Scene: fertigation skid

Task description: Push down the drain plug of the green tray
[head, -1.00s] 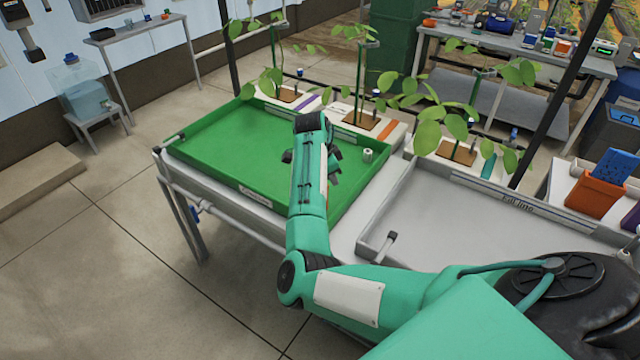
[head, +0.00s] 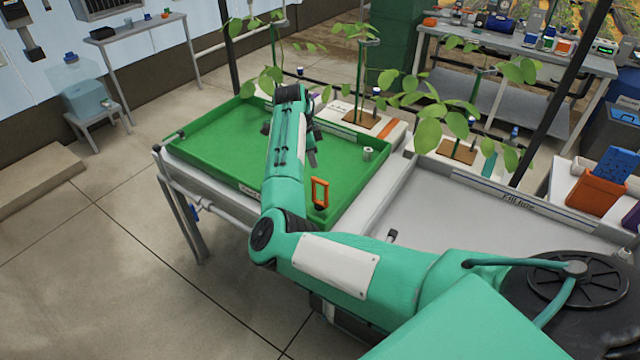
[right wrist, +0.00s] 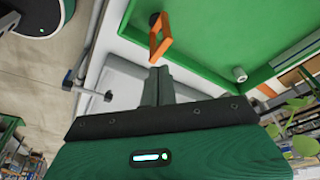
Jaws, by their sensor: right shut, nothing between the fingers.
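The green tray (head: 215,150) stands on a white bench in the head view. My right gripper (head: 312,158) is over the green tray, behind the orange handle in the head view. Its fingers are shut and empty in the right wrist view (right wrist: 157,72). How far the plug is pressed in cannot be told. My left gripper is not in view.
A short white fitting (head: 368,153) stands in the green tray near its right wall. A grey-white tray (head: 440,215) lies to the right. Potted plants (head: 458,150) line the back of the bench. Most of the green tray floor is bare.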

